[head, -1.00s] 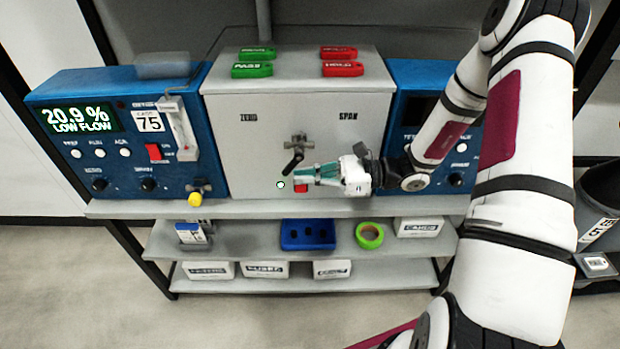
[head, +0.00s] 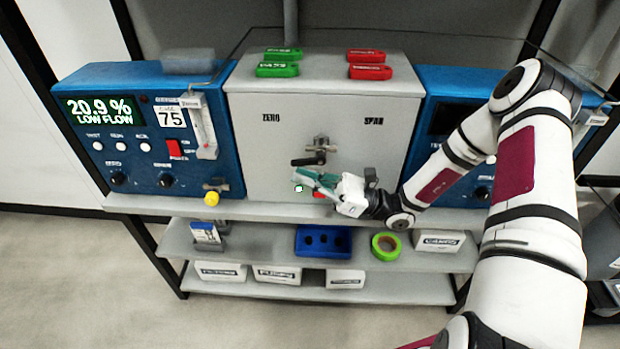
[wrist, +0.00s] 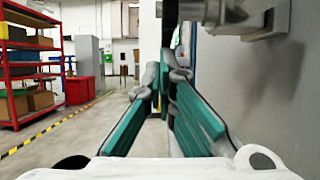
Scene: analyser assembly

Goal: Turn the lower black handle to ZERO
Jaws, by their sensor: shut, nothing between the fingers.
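The lower black handle (head: 307,161) sits on a metal valve (head: 321,146) on the front of the grey box. It points left, nearly level, below and right of the ZERO label (head: 271,118); the SPAN label (head: 373,120) is on the right. My gripper (head: 298,172) is shut and empty, its teal fingers reaching left just under the handle. I cannot tell whether they touch it. In the wrist view the closed fingertips (wrist: 166,62) lie beside the grey panel (wrist: 275,100), with the metal valve body (wrist: 250,18) at upper right.
A red part (head: 319,194) shows behind my fingers. A blue analyser (head: 150,105) with a yellow knob (head: 211,198) stands left, another blue unit (head: 428,120) right. Green tags (head: 278,70) and red tags (head: 370,72) lie on the box top. Shelves below hold boxes and green tape (head: 386,245).

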